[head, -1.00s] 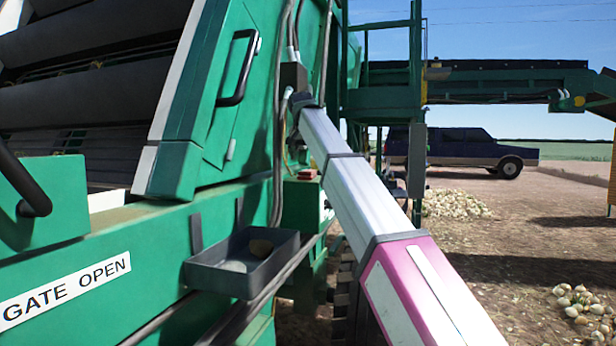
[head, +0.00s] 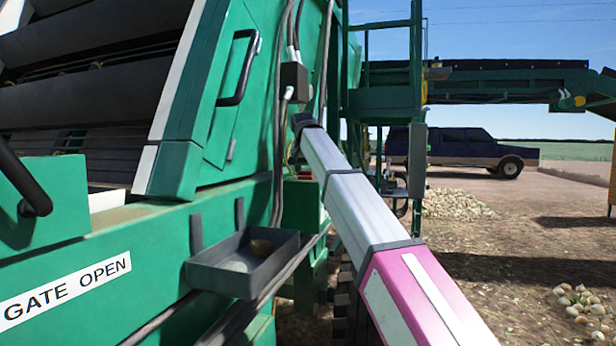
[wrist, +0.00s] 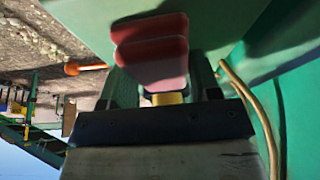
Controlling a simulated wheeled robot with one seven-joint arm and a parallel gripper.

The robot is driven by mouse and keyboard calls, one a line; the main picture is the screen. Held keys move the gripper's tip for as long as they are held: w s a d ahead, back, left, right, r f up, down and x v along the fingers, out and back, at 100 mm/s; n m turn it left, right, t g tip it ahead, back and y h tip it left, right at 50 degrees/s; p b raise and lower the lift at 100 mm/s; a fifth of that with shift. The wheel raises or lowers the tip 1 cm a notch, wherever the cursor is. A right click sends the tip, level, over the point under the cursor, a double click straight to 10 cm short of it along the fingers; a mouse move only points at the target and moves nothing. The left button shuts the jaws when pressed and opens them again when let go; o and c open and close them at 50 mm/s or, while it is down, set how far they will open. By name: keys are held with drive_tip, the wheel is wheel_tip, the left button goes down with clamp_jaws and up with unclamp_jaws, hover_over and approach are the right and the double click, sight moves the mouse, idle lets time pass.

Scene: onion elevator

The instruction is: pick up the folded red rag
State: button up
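The folded red rag (wrist: 150,48) shows at the top middle of the wrist view, with its folded layers stacked. It lies against a green surface, just beyond and partly between my fingers. My gripper (wrist: 163,72) has its two dark fingers apart, one on each side. The rag overlaps the left finger in the picture; I cannot tell whether they touch. In the head view, only a small red bit of the rag (head: 304,176) shows on a green ledge beside my arm. My gripper is mostly hidden there behind the arm's end.
A grey tray (head: 243,264) with a brownish lump is fixed to the green machine, left of my arm. Cables (head: 281,120) run down the machine near my wrist. A tan hose (wrist: 252,105) passes close to the right finger. An orange knob (wrist: 72,69) is at left.

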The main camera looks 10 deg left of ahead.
drive_tip(key=shift+c, duration=0.5)
drive_tip(key=shift+r, duration=0.5)
drive_tip(key=r, duration=0.3)
drive_tip(key=shift+s+a+r, duration=0.2)
drive_tip(key=shift+s+r, duration=0.1)
drive_tip(key=shift+r, duration=0.1)
drive_tip(key=s+a+r, duration=0.5)
drive_tip(key=s+r, duration=0.1)
drive_tip(key=s, duration=0.4)
drive_tip(key=shift+r, duration=0.15)
drive_tip(key=shift+o, duration=0.5)
